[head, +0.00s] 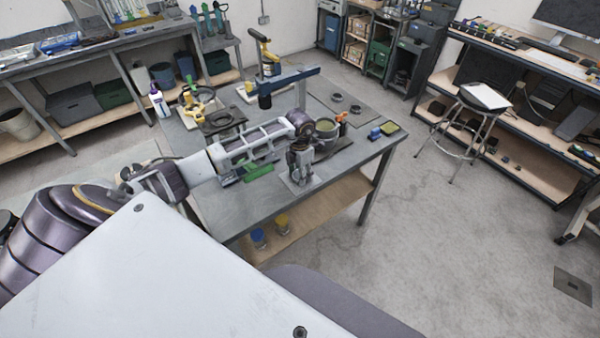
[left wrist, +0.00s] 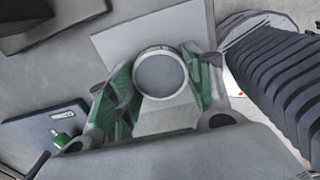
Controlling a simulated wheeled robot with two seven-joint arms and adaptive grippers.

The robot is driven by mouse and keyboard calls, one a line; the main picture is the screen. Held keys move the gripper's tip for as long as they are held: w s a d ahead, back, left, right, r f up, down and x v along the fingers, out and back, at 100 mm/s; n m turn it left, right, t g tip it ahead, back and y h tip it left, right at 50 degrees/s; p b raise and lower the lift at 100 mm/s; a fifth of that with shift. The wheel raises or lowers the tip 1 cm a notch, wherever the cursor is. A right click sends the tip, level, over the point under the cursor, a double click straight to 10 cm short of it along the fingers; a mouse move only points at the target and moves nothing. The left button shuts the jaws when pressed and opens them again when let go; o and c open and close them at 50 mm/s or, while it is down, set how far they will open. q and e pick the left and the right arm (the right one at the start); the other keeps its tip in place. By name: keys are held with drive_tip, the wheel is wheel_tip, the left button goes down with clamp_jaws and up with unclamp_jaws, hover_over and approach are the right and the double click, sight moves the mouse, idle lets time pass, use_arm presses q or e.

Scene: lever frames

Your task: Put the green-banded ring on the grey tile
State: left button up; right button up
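My left gripper (head: 300,164) points down over the near right part of the workbench. A pale grey square tile (head: 299,182) lies under it. In the left wrist view a pale flat plate, probably the tile (left wrist: 125,42), shows behind the fingers. The left gripper's fingers (left wrist: 165,75) stand apart, with green parts on both sides. A round grey shape with a pale rim (left wrist: 162,72) lies between them. I cannot tell whether it is the ring or whether the fingers touch it. No green band can be made out on it. My right gripper is out of view.
Two dark rings (head: 337,97) (head: 356,109) lie farther back. Small blue (head: 375,133) and green (head: 391,128) blocks sit at the right edge.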

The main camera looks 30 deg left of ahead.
use_arm(q)
drive_tip(key=o, duration=0.3)
drive_tip(key=shift+r, duration=0.2)
drive_tip(key=shift+r, duration=0.4)
wheel_tip(320, 180, up, 11)
drive_tip(key=shift+r+b, duration=0.1)
drive_tip(key=shift+b, duration=1)
